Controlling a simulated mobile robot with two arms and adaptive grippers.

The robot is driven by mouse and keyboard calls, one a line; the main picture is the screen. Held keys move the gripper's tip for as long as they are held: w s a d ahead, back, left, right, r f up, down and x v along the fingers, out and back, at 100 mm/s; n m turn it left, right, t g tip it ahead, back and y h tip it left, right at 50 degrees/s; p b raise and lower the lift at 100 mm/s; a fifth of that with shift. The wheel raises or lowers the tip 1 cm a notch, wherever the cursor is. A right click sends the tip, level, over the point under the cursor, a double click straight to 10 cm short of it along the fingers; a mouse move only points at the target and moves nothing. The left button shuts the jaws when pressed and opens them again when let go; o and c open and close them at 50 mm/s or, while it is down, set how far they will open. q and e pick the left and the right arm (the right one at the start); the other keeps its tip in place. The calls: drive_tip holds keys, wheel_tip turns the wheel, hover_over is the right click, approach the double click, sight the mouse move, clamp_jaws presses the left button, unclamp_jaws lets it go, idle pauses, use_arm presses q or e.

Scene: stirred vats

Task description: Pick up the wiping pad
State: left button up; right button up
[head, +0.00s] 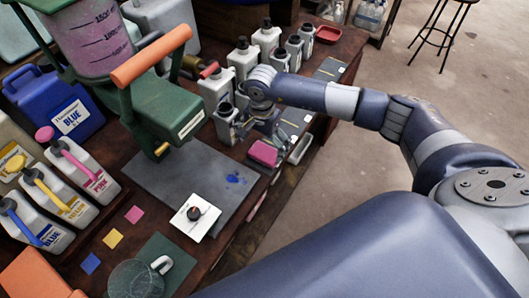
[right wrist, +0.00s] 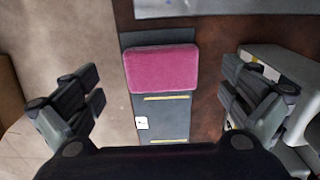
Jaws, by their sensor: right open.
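The wiping pad is a pink block (head: 264,153) near the front edge of the dark wooden bench, beside the grey mat. In the right wrist view the pad (right wrist: 161,68) lies flat on a dark strip with yellow lines, centred between my fingers. My right gripper (head: 260,126) is over the bench just behind the pad in the head view. In the right wrist view my right gripper (right wrist: 162,82) is open, one finger on each side, apart from the pad. My left gripper is not in view.
Several grey bottles (head: 243,60) stand close behind my right gripper. A green press with an orange handle (head: 152,55) stands left. A white card with a dark knob (head: 194,216) lies on the grey mat (head: 165,178). A red tray (head: 328,34) sits far back.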

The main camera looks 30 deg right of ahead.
sight(262, 155)
wheel_tip(262, 155, down, 4)
drive_tip(key=shift+f+p, duration=0.2)
drive_tip(key=shift+p, duration=0.55)
drive_tip(key=shift+f, duration=0.3)
drive_tip(key=shift+w+f, duration=0.1)
drive_tip(key=shift+c, duration=0.2)
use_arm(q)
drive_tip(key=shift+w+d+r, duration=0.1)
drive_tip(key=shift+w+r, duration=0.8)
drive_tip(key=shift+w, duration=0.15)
use_arm(e)
drive_tip(key=c, duration=0.8)
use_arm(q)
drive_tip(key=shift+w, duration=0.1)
